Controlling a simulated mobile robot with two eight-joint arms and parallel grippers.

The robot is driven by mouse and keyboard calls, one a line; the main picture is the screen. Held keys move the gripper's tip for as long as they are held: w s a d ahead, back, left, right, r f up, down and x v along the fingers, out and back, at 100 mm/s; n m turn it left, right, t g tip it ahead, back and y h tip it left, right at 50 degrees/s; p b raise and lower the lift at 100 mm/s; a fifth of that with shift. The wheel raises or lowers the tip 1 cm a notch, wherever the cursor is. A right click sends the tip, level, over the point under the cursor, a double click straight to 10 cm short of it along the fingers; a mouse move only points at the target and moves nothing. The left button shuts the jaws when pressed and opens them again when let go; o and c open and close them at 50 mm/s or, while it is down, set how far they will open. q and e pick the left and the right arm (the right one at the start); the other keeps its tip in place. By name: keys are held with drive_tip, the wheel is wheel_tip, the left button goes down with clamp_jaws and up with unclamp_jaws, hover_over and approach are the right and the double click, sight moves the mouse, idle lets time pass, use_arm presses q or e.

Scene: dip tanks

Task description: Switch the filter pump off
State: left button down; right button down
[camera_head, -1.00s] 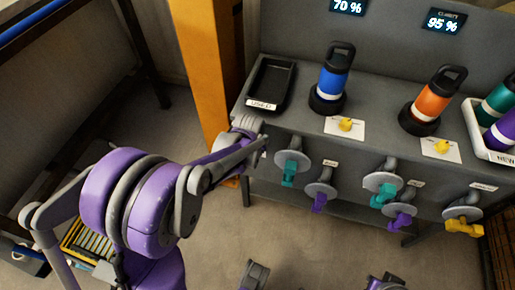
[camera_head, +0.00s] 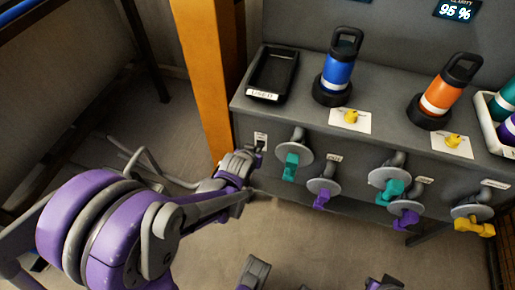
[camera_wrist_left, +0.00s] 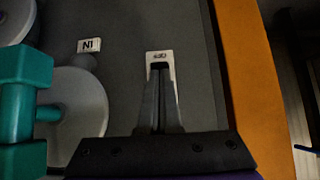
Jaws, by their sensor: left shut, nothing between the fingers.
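A small pale label plate (camera_head: 261,139) with a dark fitting sits at the left end of the grey bench's front face. It also shows in the left wrist view (camera_wrist_left: 152,57), its text upside down and too small to read. I cannot tell the switch's position. My left gripper (camera_head: 256,152) is shut and empty, its tips at the plate's lower part in the head view. In the left wrist view the closed fingers (camera_wrist_left: 161,70) overlap the plate and hide its middle. I cannot tell whether they touch it. My right gripper does not show clearly.
Several valves with teal, purple and yellow handles, including a teal one (camera_head: 291,166), stick out to the right of the plate. An orange post (camera_head: 207,80) stands close on the left. A black tray (camera_head: 272,72), a blue bottle (camera_head: 337,75) and an orange bottle (camera_head: 440,97) are on top.

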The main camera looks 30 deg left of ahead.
use_arm(q)
drive_tip(key=shift+f, duration=0.1)
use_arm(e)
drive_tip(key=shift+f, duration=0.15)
use_arm(q)
drive_tip(key=shift+w+a+r, duration=0.15)
drive_tip(key=shift+w+r, duration=0.2)
drive_tip(key=shift+w, duration=0.3)
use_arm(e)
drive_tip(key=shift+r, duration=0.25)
use_arm(q)
drive_tip(key=shift+s, duration=0.1)
